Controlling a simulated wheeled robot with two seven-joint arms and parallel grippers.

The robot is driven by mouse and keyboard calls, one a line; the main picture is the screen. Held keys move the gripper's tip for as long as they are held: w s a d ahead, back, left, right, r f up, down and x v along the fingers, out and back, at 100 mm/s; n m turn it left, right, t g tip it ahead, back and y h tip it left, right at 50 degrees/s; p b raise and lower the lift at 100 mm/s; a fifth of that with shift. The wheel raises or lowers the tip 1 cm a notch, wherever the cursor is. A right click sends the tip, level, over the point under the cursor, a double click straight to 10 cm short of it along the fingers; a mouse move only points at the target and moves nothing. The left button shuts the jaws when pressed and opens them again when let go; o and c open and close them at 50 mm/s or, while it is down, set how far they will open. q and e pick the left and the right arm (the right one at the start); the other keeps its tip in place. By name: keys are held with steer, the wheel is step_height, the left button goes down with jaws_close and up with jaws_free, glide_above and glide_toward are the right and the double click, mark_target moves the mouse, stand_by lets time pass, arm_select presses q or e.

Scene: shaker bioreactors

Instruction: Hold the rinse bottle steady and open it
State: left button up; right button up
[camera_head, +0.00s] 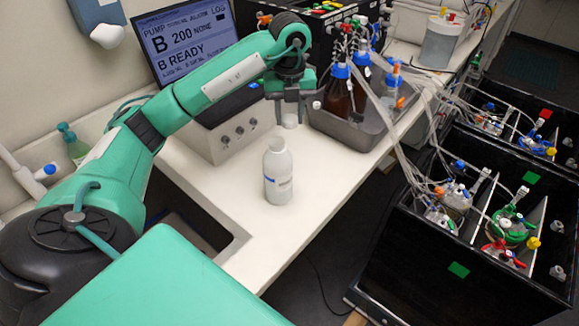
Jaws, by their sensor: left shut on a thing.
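The rinse bottle (278,175), white with a small label, stands upright on the white bench top. My left gripper (290,112) is above and behind it in the picture, pointing down and apart from the bottle. It is shut on a small white piece (290,121) that looks like the bottle's cap. The bottle's top is pale, and I cannot make out its opening clearly. My right gripper is not in view.
A grey tray (345,130) with brown bottles and tubing stands right of my left gripper. A pump unit with a screen (190,45) is behind my arm. Black bioreactor boxes (460,270) stand at the right. The bench (325,185) is clear right of the bottle.

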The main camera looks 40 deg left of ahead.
arm_select(q)
step_height(320, 180, down, 13)
steer(key=shift+r+p, duration=0.2)
steer(key=shift+p, duration=0.6)
step_height(320, 180, down, 4)
steer(key=shift+f+p, duration=0.25)
steer(key=shift+p, duration=0.2)
steer(key=shift+f, duration=0.2)
steer(key=o, duration=1.1)
steer(key=shift+r, duration=0.1)
